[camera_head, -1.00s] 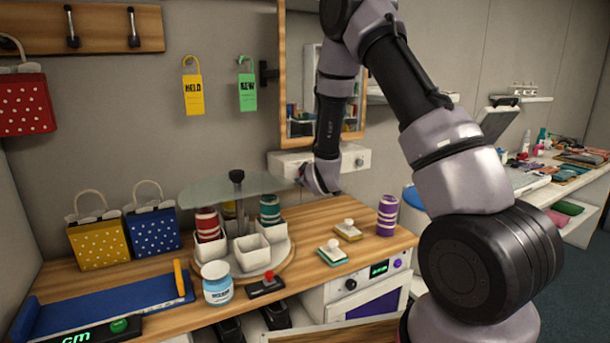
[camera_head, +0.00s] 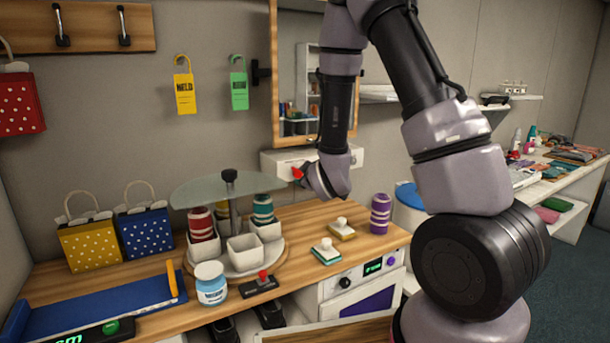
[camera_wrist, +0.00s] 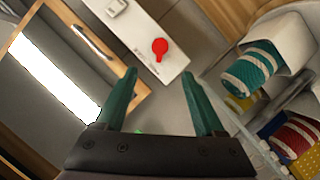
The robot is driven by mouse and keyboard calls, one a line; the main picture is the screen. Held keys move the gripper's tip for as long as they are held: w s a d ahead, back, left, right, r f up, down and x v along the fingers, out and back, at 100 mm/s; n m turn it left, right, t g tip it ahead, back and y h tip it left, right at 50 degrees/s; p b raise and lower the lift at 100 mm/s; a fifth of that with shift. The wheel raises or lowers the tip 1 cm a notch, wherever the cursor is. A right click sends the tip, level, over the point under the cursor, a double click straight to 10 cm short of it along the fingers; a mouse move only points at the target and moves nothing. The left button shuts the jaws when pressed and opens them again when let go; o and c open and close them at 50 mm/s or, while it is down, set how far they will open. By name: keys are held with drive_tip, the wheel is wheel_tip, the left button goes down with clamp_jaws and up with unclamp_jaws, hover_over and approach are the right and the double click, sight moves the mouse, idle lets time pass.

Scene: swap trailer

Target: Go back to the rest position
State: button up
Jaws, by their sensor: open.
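My gripper (camera_wrist: 159,73) shows in the wrist view as two green fingers spread apart with nothing between them. Ahead of the fingers is a white wall box (camera_wrist: 135,30) with a red knob (camera_wrist: 159,47), apart from the fingertips. In the head view the white box (camera_head: 349,159) is under the mirror, and its red knob (camera_head: 297,173) shows just left of my wrist. My fingers are hidden behind my wrist there.
A turntable with a glass top (camera_head: 205,187) holds red and teal striped spools (camera_head: 263,208) in white cups, close to my wrist. The wood-framed mirror (camera_head: 274,75) is behind my arm. A purple spool (camera_head: 380,213) and two stamps stand on the bench.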

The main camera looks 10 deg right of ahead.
drive_tip(key=s+d+r+m+g, duration=0.2)
drive_tip(key=s+d+r+m, duration=0.15)
drive_tip(key=r, duration=0.35)
drive_tip(key=s+d+r+m+g, duration=0.1)
drive_tip(key=s+d+r+m, duration=0.1)
drive_tip(key=s+r+m, duration=0.3)
drive_tip(key=s+d+r+m+g, duration=0.1)
drive_tip(key=s+r, duration=0.3)
drive_tip(key=s, duration=0.6)
drive_tip(key=s+r+m+g+y, duration=0.1)
drive_tip(key=s+r+m+g, duration=0.2)
drive_tip(key=s, duration=0.7)
wheel_tip(320, 180, up, 2)
drive_tip(key=shift+s+d+r+m, duration=0.15)
drive_tip(key=shift+d+r+m, duration=0.05)
drive_tip(key=shift+d+m, duration=0.2)
